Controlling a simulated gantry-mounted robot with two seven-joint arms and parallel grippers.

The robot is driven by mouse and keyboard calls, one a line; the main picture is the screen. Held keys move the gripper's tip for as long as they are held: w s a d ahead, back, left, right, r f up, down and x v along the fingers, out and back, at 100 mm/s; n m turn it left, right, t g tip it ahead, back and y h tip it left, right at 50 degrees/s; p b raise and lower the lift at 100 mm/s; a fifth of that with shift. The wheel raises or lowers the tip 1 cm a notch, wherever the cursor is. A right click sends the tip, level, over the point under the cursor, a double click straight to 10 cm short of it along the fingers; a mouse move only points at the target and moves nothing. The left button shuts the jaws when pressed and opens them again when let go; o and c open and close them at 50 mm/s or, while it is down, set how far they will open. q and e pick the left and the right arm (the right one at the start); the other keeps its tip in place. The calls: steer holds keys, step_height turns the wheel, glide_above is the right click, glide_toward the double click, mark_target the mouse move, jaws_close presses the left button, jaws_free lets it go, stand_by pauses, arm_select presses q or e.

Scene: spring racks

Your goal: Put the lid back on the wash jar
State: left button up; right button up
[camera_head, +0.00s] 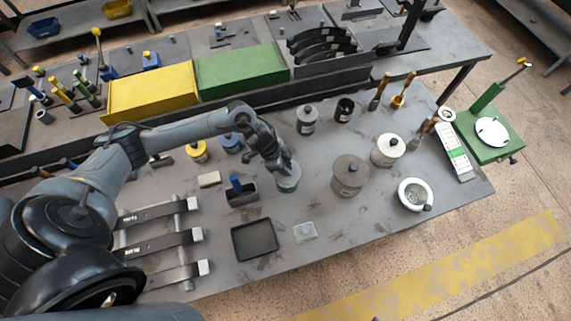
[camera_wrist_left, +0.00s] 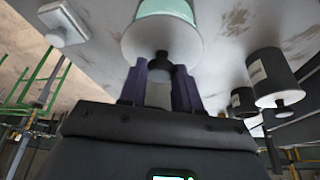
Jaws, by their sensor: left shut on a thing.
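The wash jar appears to be the grey jar with a green band (camera_head: 289,183) near the table's middle; in the left wrist view its pale green side (camera_wrist_left: 165,8) shows at the top. My left gripper (camera_head: 286,168) is right over it, fingers pointing down. In the left wrist view the gripper (camera_wrist_left: 160,85) is shut on the dark knob of a pale grey lid (camera_wrist_left: 160,38). The lid is in line with the jar and at its top; I cannot tell whether it is fully seated. My right gripper is not in view.
A large grey lidded jar (camera_head: 350,176) and a white lidded jar (camera_head: 388,151) stand to the right. A grey jar (camera_head: 307,118) stands behind. A blue-handled tool in a dark holder (camera_head: 242,194) is close on the left. A black tray (camera_head: 254,240) lies in front.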

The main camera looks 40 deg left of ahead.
arm_select(q)
steer(key=shift+f+p, duration=0.15)
steer(key=shift+p, duration=0.75)
stand_by(2.1)
stand_by(0.3)
steer(key=o, duration=1.6)
steer(key=shift+o, duration=0.2)
steer(key=shift+r, duration=0.2)
steer(key=shift+r+p, duration=3.3)
steer(key=shift+p, duration=0.6)
